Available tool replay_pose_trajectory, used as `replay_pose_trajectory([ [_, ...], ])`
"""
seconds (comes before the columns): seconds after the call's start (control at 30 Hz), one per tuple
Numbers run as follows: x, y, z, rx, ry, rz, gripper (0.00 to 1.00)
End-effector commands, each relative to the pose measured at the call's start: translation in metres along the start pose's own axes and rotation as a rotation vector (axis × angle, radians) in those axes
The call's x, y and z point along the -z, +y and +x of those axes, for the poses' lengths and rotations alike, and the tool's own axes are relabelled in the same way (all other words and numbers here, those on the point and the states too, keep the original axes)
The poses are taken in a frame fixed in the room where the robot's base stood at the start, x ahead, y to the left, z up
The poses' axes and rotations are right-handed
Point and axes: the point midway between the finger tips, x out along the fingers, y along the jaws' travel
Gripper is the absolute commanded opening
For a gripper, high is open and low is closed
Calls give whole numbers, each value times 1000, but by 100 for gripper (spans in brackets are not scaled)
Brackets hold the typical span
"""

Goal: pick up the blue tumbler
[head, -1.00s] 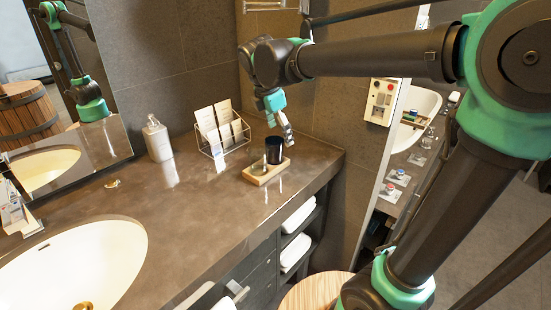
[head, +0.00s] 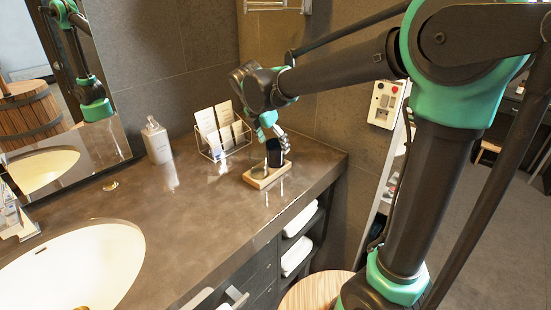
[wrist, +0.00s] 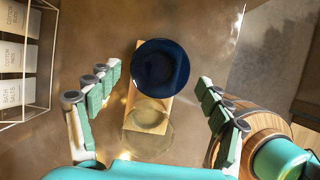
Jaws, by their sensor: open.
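The blue tumbler (wrist: 160,66) is dark blue and stands at the far end of a small wooden tray (wrist: 131,122) in the wrist view. It also shows in the head view as a dark upright cup (head: 274,156), partly covered by my gripper. A clear glass (wrist: 148,117) stands on the same tray, nearer my palm. My gripper (wrist: 158,78) is open, with one finger on each side of the tumbler and visible gaps between. In the head view my gripper (head: 273,143) is low over the tray.
The sink (head: 75,262) is at front left. The counter (head: 195,213) in front of the tray is clear. A wall lies behind.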

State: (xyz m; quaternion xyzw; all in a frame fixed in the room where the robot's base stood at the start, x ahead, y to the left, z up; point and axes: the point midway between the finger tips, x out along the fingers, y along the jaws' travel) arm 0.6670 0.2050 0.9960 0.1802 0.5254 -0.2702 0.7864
Motion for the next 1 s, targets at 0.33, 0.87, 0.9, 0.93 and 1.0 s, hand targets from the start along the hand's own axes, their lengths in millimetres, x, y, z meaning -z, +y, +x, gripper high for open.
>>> replay_pose_trajectory([
  [0.33, -10, 2, 34, 1, 0, 3, 79],
  [0.87, -9, 2, 57, 0, 0, 1, 72],
  [0.9, -9, 2, 57, 0, 0, 1, 67],
  [0.93, -9, 2, 57, 0, 0, 1, 63],
  [1.0, -9, 2, 57, 0, 0, 1, 54],
])
